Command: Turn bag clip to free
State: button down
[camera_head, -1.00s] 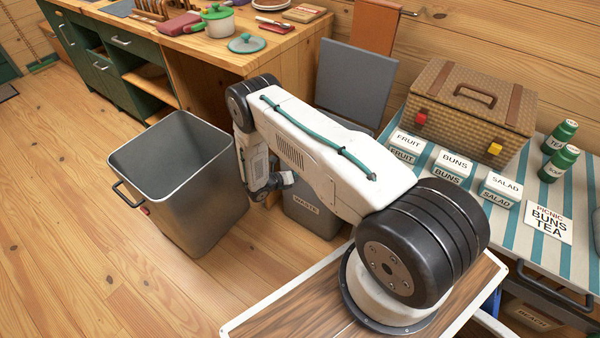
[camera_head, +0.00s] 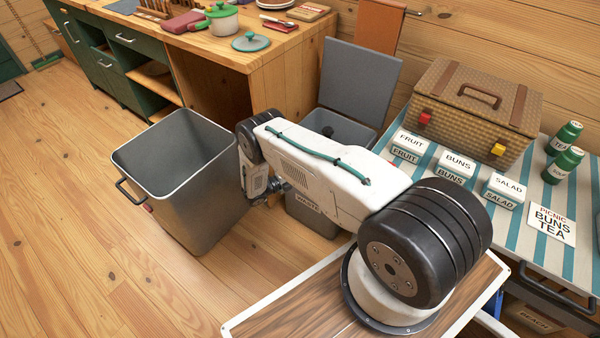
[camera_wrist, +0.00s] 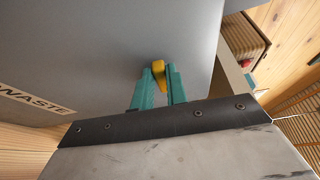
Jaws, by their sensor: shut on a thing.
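The bag clip (camera_wrist: 159,74) is a small yellow piece against the grey front wall of the waste bin (camera_wrist: 80,50) in the wrist view. My gripper (camera_wrist: 158,78) has teal fingers on either side of it and is shut on it. The clip looks upright with its lower end narrowing between the fingers. In the head view the waste bin (camera_head: 312,220) stands behind my arm with its lid (camera_head: 360,80) raised. My arm hides the clip and the fingers there.
A larger open grey bin (camera_head: 185,200) with a side handle stands to the left. A striped table (camera_head: 480,225) with a wicker hamper (camera_head: 475,95), labelled boxes and green jars is at right. A wooden counter (camera_head: 250,55) is behind. Floor at left is clear.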

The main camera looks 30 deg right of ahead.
jog(key=shift+n, duration=0.4)
jog(key=c, duration=1.4)
grip_release()
jog(key=shift+f, duration=0.1)
jog(key=a, duration=0.8)
jog(key=shift+w, duration=0.2)
